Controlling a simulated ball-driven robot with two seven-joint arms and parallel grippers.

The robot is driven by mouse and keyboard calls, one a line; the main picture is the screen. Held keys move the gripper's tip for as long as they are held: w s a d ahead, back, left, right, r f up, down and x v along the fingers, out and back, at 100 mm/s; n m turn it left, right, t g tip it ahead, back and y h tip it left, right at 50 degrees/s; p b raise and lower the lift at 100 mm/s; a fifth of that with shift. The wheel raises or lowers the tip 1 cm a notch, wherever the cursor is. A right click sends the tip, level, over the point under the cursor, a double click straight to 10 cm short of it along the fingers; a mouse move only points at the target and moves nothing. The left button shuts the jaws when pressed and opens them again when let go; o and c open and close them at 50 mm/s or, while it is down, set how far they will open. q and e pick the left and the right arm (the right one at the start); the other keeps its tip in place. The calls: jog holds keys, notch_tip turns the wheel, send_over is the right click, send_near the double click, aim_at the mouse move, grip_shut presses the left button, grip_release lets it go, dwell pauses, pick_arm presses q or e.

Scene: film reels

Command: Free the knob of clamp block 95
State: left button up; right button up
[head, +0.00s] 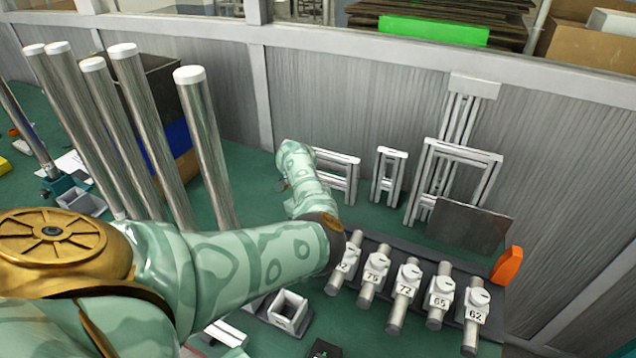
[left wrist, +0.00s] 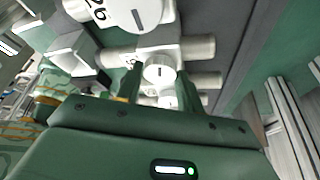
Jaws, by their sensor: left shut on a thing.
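A row of white clamp blocks on rods stands on a dark rail at the lower right of the head view. My left arm covers the far left end of this row, and no label reading 95 is legible. In the left wrist view my left gripper (left wrist: 156,84) is shut on a round white knob (left wrist: 159,68) with a short dark mark. The knob belongs to a clamp block (left wrist: 195,49) beside a block whose upside-down label looks like 92 (left wrist: 97,12). The held block's label is hidden. My right gripper is not in view.
The blocks labelled 75 (head: 374,267), 72 (head: 407,281), 65 (head: 440,293) and 62 (head: 476,307) continue the row to the right. An orange piece (head: 507,266) and a grey plate (head: 467,229) are near its right end. Tall metal posts (head: 206,140) stand at the left.

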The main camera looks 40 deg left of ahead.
pick_arm(q)
jog(key=shift+n+t+b, duration=0.3)
jog(key=shift+n+t, duration=0.2)
jog(key=shift+n, duration=0.8)
jog(key=shift+s, duration=0.1)
jog(key=o, duration=1)
jog(key=shift+r, duration=0.1)
jog(key=p+v, duration=0.5)
jog(key=v, duration=1.1)
jog(key=shift+s+r+p, duration=0.15)
jog(key=shift+p, duration=0.25)
